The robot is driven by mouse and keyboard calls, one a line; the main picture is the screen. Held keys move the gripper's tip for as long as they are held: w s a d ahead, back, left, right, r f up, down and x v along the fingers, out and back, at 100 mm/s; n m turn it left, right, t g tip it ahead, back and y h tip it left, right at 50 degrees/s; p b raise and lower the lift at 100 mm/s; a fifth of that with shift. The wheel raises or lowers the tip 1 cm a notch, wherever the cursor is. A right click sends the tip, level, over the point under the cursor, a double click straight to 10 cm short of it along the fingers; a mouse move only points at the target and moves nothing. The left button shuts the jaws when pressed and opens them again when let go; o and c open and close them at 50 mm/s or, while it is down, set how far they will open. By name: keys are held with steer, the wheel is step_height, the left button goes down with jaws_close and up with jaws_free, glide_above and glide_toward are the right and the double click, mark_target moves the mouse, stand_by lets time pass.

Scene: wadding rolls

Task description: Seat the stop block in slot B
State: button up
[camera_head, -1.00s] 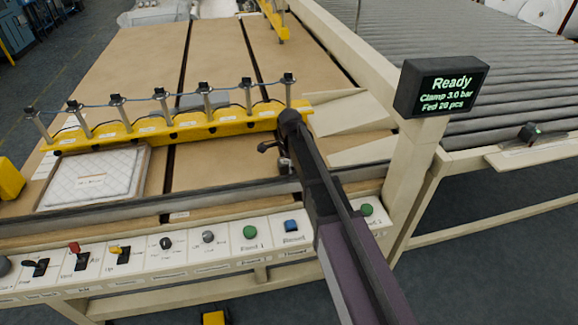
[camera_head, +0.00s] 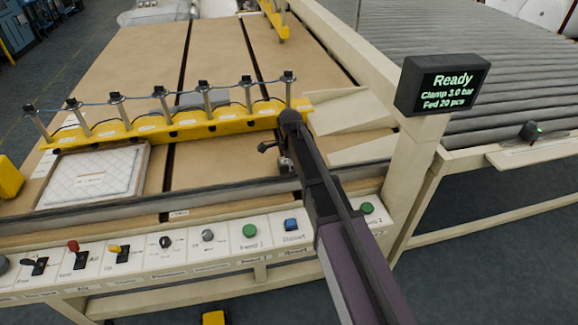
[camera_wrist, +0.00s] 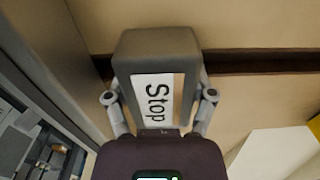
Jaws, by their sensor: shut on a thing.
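The stop block (camera_wrist: 160,55) is a grey block with a white "Stop" label, held between the two fingers of my gripper (camera_wrist: 160,92) in the wrist view. A dark slot (camera_wrist: 260,62) in the tan table runs behind the block and shows on both sides of it. I cannot tell whether the block is above the slot or in it. No slot letter is readable, so I cannot tell which slot is B.
A yellow clamp bar (camera_head: 190,127) with several posts crosses the table behind my gripper. A quilted white pad (camera_head: 90,178) lies at left. A metal rail (camera_head: 110,207) runs along the front edge, above the control panel (camera_head: 185,243). The display (camera_head: 440,88) reads "Ready".

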steer(key=shift+f, duration=0.15)
stand_by(0.3)
steer(key=o, duration=1.3)
steer(key=shift+c, duration=0.2)
